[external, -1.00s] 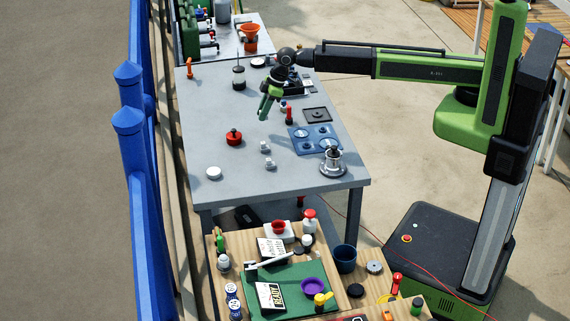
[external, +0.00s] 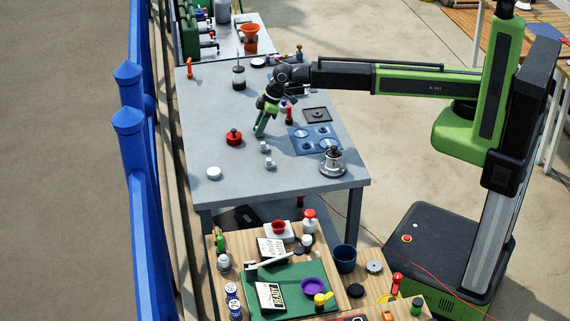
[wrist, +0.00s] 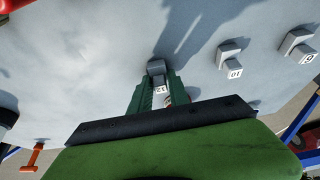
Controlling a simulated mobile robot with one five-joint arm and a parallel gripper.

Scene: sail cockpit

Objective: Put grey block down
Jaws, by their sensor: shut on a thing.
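My gripper (external: 259,133) points down over the grey table and is low beside the red round pot. In the wrist view, my gripper's green fingers (wrist: 158,92) are shut on a grey block (wrist: 156,68) with a white number label. The block is between the fingertips; I cannot tell whether it touches the table. In the external view the fingers hide the block. Two similar grey blocks stand on the table to the right in the wrist view, the nearer one (wrist: 229,54) labelled 10 and another (wrist: 298,44) beyond it.
The grey table (external: 235,185) has free room at its left and front. The red pot (external: 234,138) is left of my gripper. A blue panel (external: 313,139), a red-topped bottle (external: 289,115) and a metal pot (external: 333,164) stand to the right. A white disc (external: 214,173) lies at front left.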

